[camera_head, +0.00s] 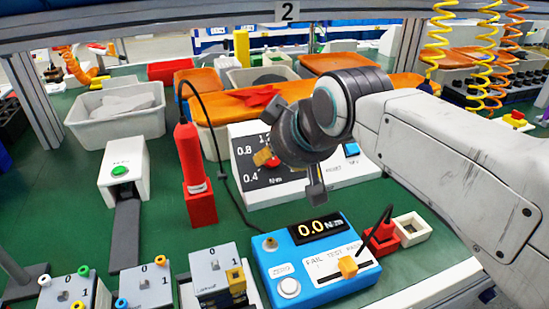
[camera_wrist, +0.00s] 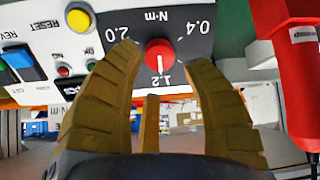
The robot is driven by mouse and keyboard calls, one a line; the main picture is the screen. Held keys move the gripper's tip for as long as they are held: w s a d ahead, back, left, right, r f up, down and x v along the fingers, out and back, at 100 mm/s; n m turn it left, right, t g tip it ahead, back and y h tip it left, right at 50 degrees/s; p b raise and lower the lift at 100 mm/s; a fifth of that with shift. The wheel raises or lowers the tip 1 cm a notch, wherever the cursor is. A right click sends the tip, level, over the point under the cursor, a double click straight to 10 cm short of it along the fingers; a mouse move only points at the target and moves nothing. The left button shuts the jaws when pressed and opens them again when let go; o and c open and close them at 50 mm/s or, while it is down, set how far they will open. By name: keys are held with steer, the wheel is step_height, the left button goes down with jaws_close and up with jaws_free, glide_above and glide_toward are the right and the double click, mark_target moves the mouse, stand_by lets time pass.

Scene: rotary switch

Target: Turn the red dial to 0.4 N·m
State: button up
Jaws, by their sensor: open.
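The red dial (camera_wrist: 160,55) sits on the dark scale of a white control panel (camera_head: 345,180). In the wrist view its white mark points down towards the 1.2 label; 0.4 is at the right and 2.0 at the left. My gripper (camera_wrist: 164,68) is open, with one tan finger on each side of the dial, and nothing is clamped. Finger contact with the dial cannot be told. In the head view my gripper (camera_head: 288,172) hangs in front of the panel and hides most of the dial and part of the scale.
A blue tester (camera_head: 315,262) reading 0.0 stands in front of the panel. A red screwdriver (camera_head: 190,160) stands upright in a red holder left of the panel. Small switch boxes (camera_head: 215,270) line the front left. The green mat further left is partly free.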

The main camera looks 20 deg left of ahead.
steer(key=shift+b+x, duration=0.55)
steer(key=shift+x, duration=1.65)
steer(key=shift+r, duration=0.1)
jaws_close()
